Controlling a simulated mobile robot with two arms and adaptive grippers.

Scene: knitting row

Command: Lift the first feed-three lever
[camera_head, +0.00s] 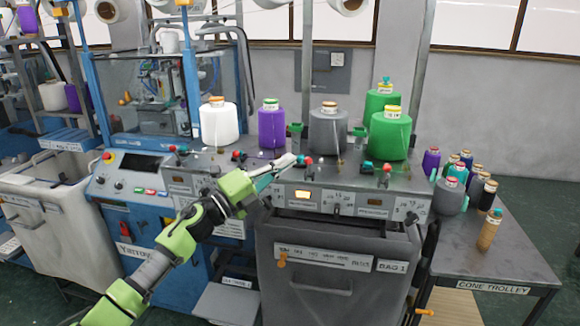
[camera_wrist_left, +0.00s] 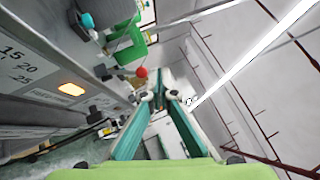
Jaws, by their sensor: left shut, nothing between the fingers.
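A row of small red-knobbed levers runs along the top of the grey machine panel. One red knob (camera_head: 308,160) stands right at the tip of my left gripper (camera_head: 297,160), above a lit amber window (camera_head: 303,194). In the left wrist view this red knob (camera_wrist_left: 141,72) shows just beyond and to the left of my fingertips (camera_wrist_left: 159,96). My left gripper is shut and empty; I cannot tell whether it touches the lever. The feed labels are too small to read, so I cannot tell which lever is feed three. My right gripper is not in view.
White (camera_head: 219,124), purple (camera_head: 271,126), grey (camera_head: 327,130) and green (camera_head: 390,136) yarn cones stand behind the levers. Another red-knobbed lever (camera_head: 387,168) is to the right. A grey bin (camera_head: 330,285) is below the panel. A cone trolley (camera_head: 500,260) stands at the right.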

